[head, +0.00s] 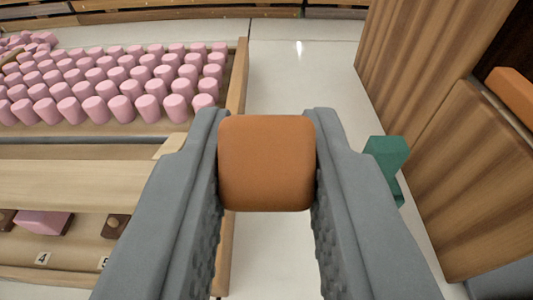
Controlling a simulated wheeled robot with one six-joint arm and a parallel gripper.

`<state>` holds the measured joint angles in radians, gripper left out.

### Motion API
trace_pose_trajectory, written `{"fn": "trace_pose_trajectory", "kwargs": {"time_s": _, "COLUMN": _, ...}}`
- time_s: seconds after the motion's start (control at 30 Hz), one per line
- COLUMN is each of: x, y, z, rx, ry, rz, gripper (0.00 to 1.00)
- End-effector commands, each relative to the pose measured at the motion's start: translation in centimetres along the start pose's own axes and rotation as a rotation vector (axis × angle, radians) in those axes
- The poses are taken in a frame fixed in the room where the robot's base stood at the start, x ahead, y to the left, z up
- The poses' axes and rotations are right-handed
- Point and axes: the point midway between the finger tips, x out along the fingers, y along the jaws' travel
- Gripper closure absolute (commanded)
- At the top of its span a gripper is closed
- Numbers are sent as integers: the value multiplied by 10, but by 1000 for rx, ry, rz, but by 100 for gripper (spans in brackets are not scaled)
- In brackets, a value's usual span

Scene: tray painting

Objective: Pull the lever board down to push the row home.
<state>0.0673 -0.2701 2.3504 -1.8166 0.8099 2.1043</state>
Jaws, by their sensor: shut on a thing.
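My gripper (267,125) is in the middle of the view, with its two grey fingers shut on an orange-brown rounded block (267,168). The block fills the space between the fingertips and hides what is behind it. A pale wooden board (80,184) runs across the left side, below a tray of pink pieces, and may be the lever board. I cannot tell whether the held block is joined to it. Several rows of pink rounded pieces (94,108) stand in the wooden tray (238,80) at the upper left.
Below the board are numbered slots, with a pink piece (43,222) in one. A green object (386,158) is just right of my right finger. Wooden panels (420,55) and an orange bar (513,94) stand at the right. Pale floor (300,70) shows beyond the gripper.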

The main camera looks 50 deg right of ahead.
Motion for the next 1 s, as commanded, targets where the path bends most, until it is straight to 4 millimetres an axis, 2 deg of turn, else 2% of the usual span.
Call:
{"fn": "trace_pose_trajectory", "kwargs": {"time_s": 0.23, "x": -4, "y": -1, "z": 7, "rx": -2, "ry": 36, "rz": -1, "gripper": 100}}
{"fn": "trace_pose_trajectory", "kwargs": {"time_s": 0.7, "x": -4, "y": 0, "z": 8, "rx": -1, "ry": 43, "rz": 0, "gripper": 100}}
{"fn": "trace_pose_trajectory", "kwargs": {"time_s": 0.73, "x": -4, "y": 0, "z": 8, "rx": -1, "ry": 43, "rz": 0, "gripper": 72}}
{"fn": "trace_pose_trajectory", "kwargs": {"time_s": 0.8, "x": -4, "y": 0, "z": 8, "rx": -1, "ry": 43, "rz": 0, "gripper": 59}}
{"fn": "trace_pose_trajectory", "kwargs": {"time_s": 1.0, "x": -4, "y": 0, "z": 8, "rx": -1, "ry": 43, "rz": 1, "gripper": 56}}
